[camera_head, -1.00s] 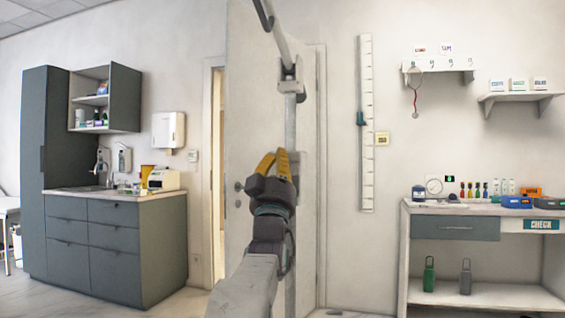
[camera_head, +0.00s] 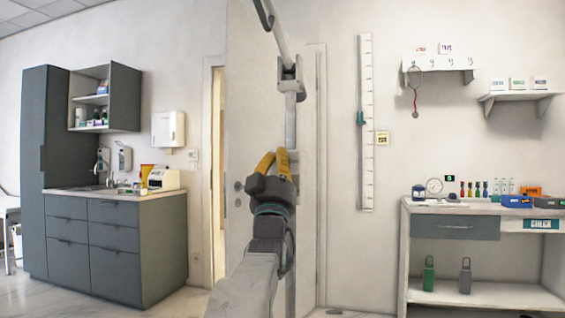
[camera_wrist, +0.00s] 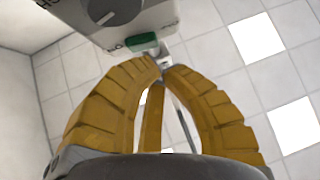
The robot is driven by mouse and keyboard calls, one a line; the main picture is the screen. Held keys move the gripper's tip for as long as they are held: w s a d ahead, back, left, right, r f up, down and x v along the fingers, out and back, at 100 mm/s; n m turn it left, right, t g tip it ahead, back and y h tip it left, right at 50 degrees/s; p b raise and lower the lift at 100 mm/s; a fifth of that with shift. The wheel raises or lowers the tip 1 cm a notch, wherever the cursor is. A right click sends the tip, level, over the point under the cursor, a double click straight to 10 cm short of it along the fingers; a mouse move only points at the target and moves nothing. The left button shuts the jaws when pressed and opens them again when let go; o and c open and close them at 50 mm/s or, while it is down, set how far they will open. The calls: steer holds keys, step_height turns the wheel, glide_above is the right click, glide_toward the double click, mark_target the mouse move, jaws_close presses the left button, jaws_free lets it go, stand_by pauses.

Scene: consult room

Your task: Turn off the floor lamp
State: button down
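In the head view a pale grey pole (camera_head: 290,120) with a clamp-like joint (camera_head: 290,70) and a slanted boom (camera_head: 277,30) stands straight ahead; it looks like the floor lamp, its head outside the picture. My gripper (camera_head: 278,152) has yellow fingers pointing up, close in front of the pole. In the wrist view a white box (camera_wrist: 170,15) with a grey dial and a green switch (camera_wrist: 143,41) is just beyond the fingertips. My gripper (camera_wrist: 165,68) has its fingertips drawn together below the switch. I cannot tell whether they touch the box. Nothing held is visible.
A door (camera_head: 250,120) and wall are behind the pole. A grey cabinet (camera_head: 115,245) with a sink stands left. A white desk (camera_head: 420,290) with bottles and boxes stands right. The floor left of my arm is clear.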

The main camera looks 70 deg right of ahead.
steer(key=shift+d, duration=0.1)
stand_by(0.6)
steer(key=shift+w+d, duration=0.1)
steer(key=shift+d, duration=0.35)
stand_by(0.6)
stand_by(0.4)
steer(key=shift+a+b, duration=0.4)
steer(key=shift+a, duration=0.1)
steer(key=shift+a, duration=0.1)
steer(key=shift+s+a+b, duration=0.2)
steer(key=shift+a+b, duration=0.4)
steer(key=shift+a, duration=0.2)
steer(key=shift+s+a+b, duration=0.15)
steer(key=shift+a+b, duration=0.45)
steer(key=shift+a, duration=0.2)
steer(key=shift+s+a+b, duration=0.2)
steer(key=shift+a+b, duration=0.4)
steer(key=shift+a, duration=0.2)
